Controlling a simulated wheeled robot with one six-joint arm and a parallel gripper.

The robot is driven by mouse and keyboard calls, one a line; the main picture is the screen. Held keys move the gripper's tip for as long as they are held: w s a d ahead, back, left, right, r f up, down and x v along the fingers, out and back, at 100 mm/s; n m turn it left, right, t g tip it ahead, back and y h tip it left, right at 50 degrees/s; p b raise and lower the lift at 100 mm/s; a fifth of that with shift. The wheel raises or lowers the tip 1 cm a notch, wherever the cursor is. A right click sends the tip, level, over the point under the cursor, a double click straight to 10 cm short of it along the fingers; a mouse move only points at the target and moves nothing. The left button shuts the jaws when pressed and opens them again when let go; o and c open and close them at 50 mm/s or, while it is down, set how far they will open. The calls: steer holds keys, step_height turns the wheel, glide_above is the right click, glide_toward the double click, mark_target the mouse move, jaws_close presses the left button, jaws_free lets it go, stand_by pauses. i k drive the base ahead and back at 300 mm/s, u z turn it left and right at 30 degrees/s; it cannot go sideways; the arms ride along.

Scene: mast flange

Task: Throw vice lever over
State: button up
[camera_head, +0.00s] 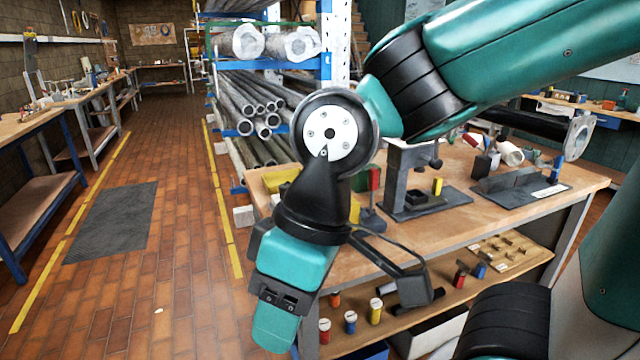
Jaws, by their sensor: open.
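My gripper (277,318) hangs at the lower middle of the picture, pointing down in front of the workbench's left end. It is open, and I see nothing held in it; its fingertips are hard to make out from this side. A dark fixture with an upright red-topped piece (374,179) stands on the bench just right of my wrist, partly hidden by it. I cannot tell for sure which part is the vice lever. My gripper is apart from both fixtures.
The wooden workbench (465,225) also bears a dark press-like stand (410,178). Its lower shelf (375,333) holds several coloured cylinders and a pegged board (505,250). A pipe rack (255,110) stands behind.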

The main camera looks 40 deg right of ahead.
mark_target(372, 192)
steer(key=u, duration=0.15)
steer(key=i, duration=0.15)
steer(key=z, duration=1.25)
